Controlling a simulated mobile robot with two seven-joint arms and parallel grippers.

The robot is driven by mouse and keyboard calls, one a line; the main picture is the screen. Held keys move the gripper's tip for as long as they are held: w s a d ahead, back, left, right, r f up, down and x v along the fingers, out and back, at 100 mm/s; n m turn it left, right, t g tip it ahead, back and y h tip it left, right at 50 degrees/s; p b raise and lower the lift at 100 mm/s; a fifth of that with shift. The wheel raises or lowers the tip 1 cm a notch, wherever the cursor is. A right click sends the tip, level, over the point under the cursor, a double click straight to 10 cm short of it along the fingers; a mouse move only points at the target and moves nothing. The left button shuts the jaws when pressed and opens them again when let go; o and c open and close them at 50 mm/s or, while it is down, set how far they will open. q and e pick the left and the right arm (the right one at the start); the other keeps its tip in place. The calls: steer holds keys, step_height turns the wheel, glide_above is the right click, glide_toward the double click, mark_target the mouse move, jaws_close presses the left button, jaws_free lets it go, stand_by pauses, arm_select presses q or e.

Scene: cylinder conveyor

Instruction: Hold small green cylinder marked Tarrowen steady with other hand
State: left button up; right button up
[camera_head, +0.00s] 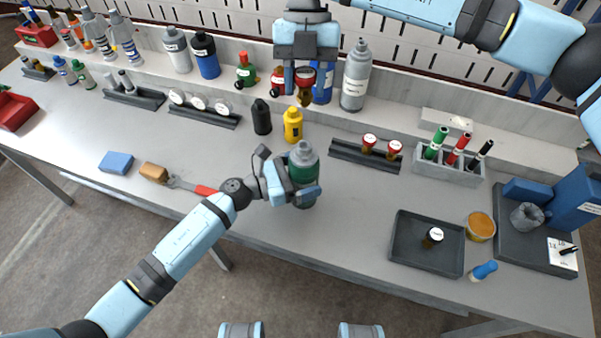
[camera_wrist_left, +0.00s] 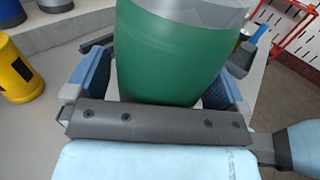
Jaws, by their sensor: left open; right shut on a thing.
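A green cylinder with a grey top (camera_head: 303,160) stands on the table near its front middle; I cannot read any name on it. My left gripper (camera_head: 297,188) is open around its lower part, one finger on each side. In the left wrist view the green body (camera_wrist_left: 170,55) fills the space between the blue fingers; whether they touch it I cannot tell. My right gripper (camera_head: 304,84) is above the back of the table, shut on a small amber vial with a red, white-labelled cap (camera_head: 305,74).
A yellow bottle (camera_head: 293,125) and a black bottle (camera_head: 262,117) stand behind the green cylinder. A rack with red-capped vials (camera_head: 345,153) is to the right. A dark tray (camera_head: 408,251) lies at front right.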

arm_select(q)
steer(key=c, duration=1)
steer(key=o, duration=0.5)
steer(key=c, duration=0.5)
arm_select(e)
step_height(320, 180, down, 8)
steer(key=shift+r, duration=0.15)
